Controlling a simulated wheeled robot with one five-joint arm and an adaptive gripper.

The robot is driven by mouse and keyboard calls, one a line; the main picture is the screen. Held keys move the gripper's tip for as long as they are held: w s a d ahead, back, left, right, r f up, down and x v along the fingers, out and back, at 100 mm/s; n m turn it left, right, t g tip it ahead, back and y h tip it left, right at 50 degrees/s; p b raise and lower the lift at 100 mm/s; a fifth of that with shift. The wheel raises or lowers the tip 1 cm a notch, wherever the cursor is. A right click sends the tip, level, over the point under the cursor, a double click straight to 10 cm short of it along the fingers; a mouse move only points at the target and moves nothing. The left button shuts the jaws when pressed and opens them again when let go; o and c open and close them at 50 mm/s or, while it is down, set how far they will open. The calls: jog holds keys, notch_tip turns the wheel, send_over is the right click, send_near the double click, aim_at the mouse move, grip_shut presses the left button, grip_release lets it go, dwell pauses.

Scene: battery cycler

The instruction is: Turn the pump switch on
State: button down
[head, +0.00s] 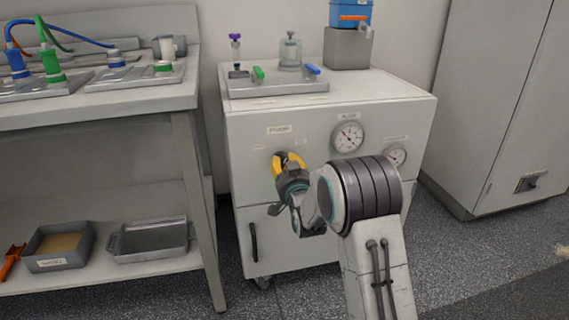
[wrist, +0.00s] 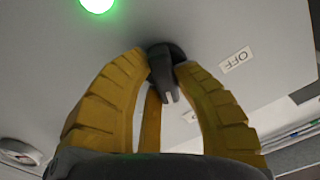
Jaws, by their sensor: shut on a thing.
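The pump switch is a dark rotary knob (wrist: 166,56) with a pointer bar, on the cabinet's pale front panel. My gripper (wrist: 165,68) has its yellow fingers closed around it in the wrist view. An "OFF" label (wrist: 235,60) is to the knob's right in that view, and another small label is mostly hidden behind a finger. A green lamp (wrist: 98,3) glows on the panel at the top left. In the head view my gripper (head: 287,161) is against the cabinet front (head: 246,176), and its fingers hide the knob. I cannot tell the exact knob setting.
A tray (head: 275,87) with coloured valve handles lies on the cabinet top. A workbench (head: 120,112) stands at left, and a tall grey cabinet (head: 495,95) at right.

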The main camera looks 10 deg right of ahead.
jog(key=shift+a+m, duration=0.15)
jog(key=shift+m, duration=0.35)
jog(key=c, duration=0.9)
grip_release()
jog(key=shift+c, duration=0.2)
jog(key=shift+s, duration=0.1)
jog(key=s, duration=1.1)
jog(key=shift+s, duration=0.4)
